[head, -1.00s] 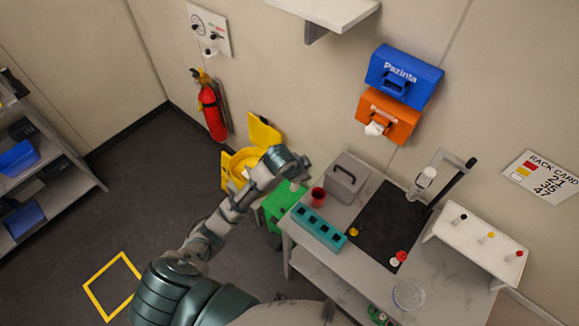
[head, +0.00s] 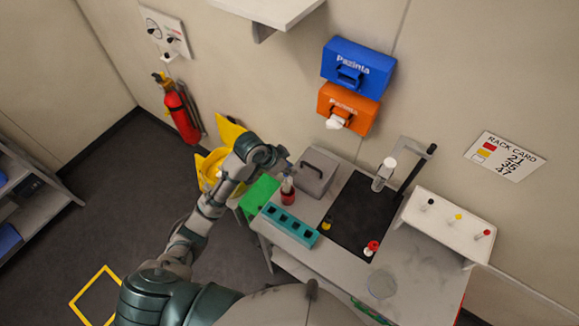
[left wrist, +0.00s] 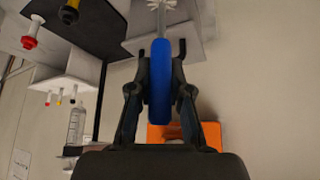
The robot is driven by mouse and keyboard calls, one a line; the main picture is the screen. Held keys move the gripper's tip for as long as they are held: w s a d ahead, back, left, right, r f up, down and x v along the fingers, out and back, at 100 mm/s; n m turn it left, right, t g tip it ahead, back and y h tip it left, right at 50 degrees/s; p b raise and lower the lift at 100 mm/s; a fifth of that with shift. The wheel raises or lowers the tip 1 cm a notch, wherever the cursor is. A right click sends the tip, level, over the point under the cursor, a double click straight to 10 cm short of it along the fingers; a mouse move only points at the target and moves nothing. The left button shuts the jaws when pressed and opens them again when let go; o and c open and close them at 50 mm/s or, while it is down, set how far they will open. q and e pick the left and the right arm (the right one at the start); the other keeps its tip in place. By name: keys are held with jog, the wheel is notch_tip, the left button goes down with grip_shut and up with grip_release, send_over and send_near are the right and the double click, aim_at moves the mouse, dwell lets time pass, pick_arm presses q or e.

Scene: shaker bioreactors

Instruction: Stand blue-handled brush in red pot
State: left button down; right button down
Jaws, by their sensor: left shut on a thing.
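The red pot (head: 288,199) stands on the bench at its back left, between the teal rack and the grey case. My left gripper (head: 286,170) is just above it in the head view, pointing down. In the left wrist view the gripper (left wrist: 160,95) is shut on the blue handle (left wrist: 160,90) of the brush, with white bristles (left wrist: 161,5) at the far end. In the head view a pale part of the brush (head: 288,185) shows at the pot's mouth. I cannot tell how far inside it is. My right gripper is not in view.
A teal rack (head: 290,226) lies in front of the pot and a grey case (head: 318,173) stands close behind it. A black mat (head: 358,215) with small items is to the right. A green bin (head: 260,193) stands left of the bench.

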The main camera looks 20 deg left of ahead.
aim_at(290, 182)
pick_arm(q)
jog(key=shift+w+d+f, duration=0.1)
jog(key=shift+w+d, duration=0.05)
jog(key=shift+d+f, duration=0.1)
jog(key=shift+f, duration=0.4)
notch_tip(290, 182, down, 4)
jog(key=shift+r, duration=0.1)
jog(key=shift+f, duration=0.9)
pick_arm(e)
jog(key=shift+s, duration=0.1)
